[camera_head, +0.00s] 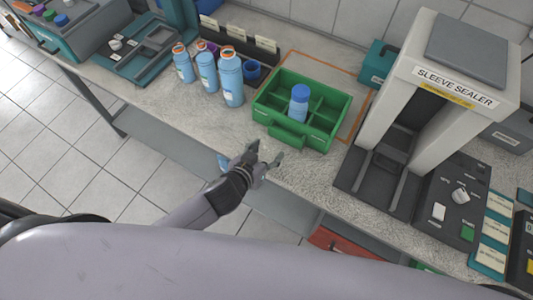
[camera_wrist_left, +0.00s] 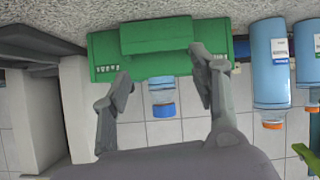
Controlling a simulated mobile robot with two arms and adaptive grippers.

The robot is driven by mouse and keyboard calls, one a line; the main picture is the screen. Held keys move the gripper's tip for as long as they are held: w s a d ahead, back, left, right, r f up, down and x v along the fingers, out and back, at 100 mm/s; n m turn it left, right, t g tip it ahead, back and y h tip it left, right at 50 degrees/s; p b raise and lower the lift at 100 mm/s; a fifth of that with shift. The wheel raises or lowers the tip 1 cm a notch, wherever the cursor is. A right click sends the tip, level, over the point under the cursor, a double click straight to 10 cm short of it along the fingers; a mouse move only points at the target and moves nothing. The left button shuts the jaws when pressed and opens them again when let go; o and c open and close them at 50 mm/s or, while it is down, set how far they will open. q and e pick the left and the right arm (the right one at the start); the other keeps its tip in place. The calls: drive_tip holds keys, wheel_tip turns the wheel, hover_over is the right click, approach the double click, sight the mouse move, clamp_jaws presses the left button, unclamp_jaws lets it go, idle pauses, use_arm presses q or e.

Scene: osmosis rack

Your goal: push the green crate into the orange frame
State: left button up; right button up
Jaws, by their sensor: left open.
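The green crate (camera_head: 318,142) stands on the speckled bench, its inside split by dividers. A blue bottle (camera_head: 299,103) stands upright in one compartment. The orange frame (camera_head: 326,63) is an outline on the bench that shows beyond and to the right of the crate; the crate partly overlaps its near-left area and hides some of it. My left gripper (camera_head: 266,153) is open and empty, just in front of the crate's handle. In the left wrist view the crate (camera_wrist_left: 105,47) lies ahead of the spread fingers (camera_wrist_left: 161,75), apparently close; contact is unclear. My right gripper is not in view.
The sleeve sealer (camera_head: 455,75) stands to the right. A teal box (camera_head: 378,65) is behind the frame's right side. The bench's front edge is near my gripper.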

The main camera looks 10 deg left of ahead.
sight(289, 129)
use_arm(q)
drive_tip(key=shift+m, duration=0.8)
drive_tip(key=w+f+b, duration=0.1)
drive_tip(key=f+b, duration=0.1)
drive_tip(key=w+d+f+b, duration=0.1)
drive_tip(key=w+f+b, duration=0.1)
drive_tip(key=w+d+f+b, duration=0.1)
drive_tip(key=w+f+b, duration=0.1)
drive_tip(key=shift+d+b, duration=0.2)
drive_tip(key=shift+b, duration=0.1)
drive_tip(key=shift+w+d, duration=0.25)
drive_tip(key=shift+w, duration=0.35)
drive_tip(key=shift+w+d, duration=0.2)
drive_tip(key=shift+w, duration=0.55)
drive_tip(key=shift+w+d, duration=0.3)
drive_tip(key=shift+w, duration=0.35)
drive_tip(key=shift+w+d+b, duration=0.2)
drive_tip(key=shift+w+d, duration=0.05)
drive_tip(key=shift+w, duration=0.45)
drive_tip(key=shift+w+d+b, duration=0.15)
drive_tip(key=shift+w+d, duration=0.1)
drive_tip(key=shift+w, duration=0.4)
drive_tip(key=shift+w+d+b, duration=0.2)
drive_tip(key=shift+w+d, duration=0.05)
drive_tip(key=shift+w, duration=0.45)
